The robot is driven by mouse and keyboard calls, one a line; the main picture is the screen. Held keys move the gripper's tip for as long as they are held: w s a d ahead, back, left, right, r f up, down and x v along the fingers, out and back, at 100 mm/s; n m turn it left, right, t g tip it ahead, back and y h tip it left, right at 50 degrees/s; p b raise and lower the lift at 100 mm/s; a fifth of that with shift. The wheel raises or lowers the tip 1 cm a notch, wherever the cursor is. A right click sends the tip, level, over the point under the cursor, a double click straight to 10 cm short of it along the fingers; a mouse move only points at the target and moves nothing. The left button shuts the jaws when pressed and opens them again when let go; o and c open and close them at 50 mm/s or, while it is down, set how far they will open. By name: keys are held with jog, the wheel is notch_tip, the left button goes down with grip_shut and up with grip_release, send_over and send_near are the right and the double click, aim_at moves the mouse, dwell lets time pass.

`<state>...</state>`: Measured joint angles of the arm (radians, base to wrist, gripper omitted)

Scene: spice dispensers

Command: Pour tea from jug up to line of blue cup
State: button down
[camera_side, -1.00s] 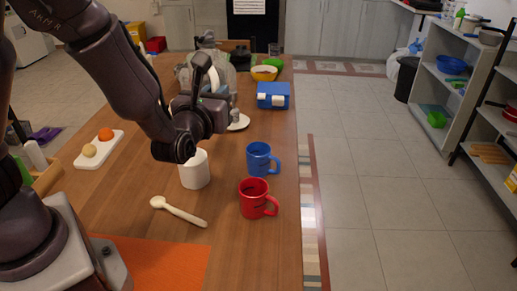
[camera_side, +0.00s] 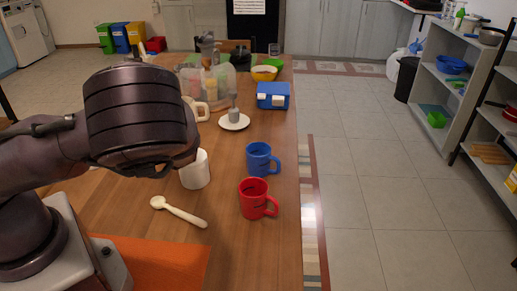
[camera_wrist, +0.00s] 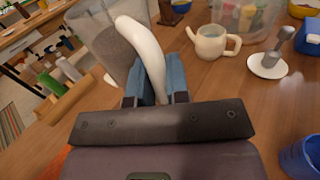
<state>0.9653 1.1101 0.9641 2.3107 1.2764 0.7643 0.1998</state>
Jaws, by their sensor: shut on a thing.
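My gripper (camera_wrist: 155,72) is shut on the white curved handle of a grey, see-through jug (camera_wrist: 113,45) in the wrist view. The blue fingers sit on both sides of the handle. What is in the jug cannot be made out. In the side view my arm hides the gripper and the jug. The blue cup (camera_side: 259,160) stands upright on the table, right of my arm, with its handle to the right. Only its edge shows at the lower right of the wrist view (camera_wrist: 302,157). Its line and contents are not clear.
A red mug (camera_side: 254,199) stands just in front of the blue cup. A white container (camera_side: 195,171) is to its left, and a spoon (camera_side: 180,212) lies nearer. A cream teapot (camera_wrist: 212,42), a white saucer (camera_side: 234,122) and a blue box (camera_side: 272,95) are farther back.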

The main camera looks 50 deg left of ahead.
jog(key=shift+w+a+f+m+t, duration=0.8)
jog(key=shift+w+a+t, duration=0.45)
jog(key=shift+w, duration=1.8)
jog(key=w+d+f+m+t+h, duration=0.1)
jog(key=w+d+m+t+h, duration=0.7)
jog(key=d, duration=0.5)
jog(key=s+d+f+m+t+h, duration=0.1)
jog(key=s+d+t+h, duration=0.1)
jog(key=d, duration=0.6)
jog(key=s+d+f+m+t+h, duration=0.1)
jog(key=s+d+f+m+h, duration=0.1)
jog(key=s+d, duration=0.3)
jog(key=d, duration=0.4)
jog(key=shift+f+t+h, duration=0.15)
jog(key=shift+t+h, duration=0.2)
jog(key=shift+h, duration=0.05)
jog(key=shift+a, duration=0.1)
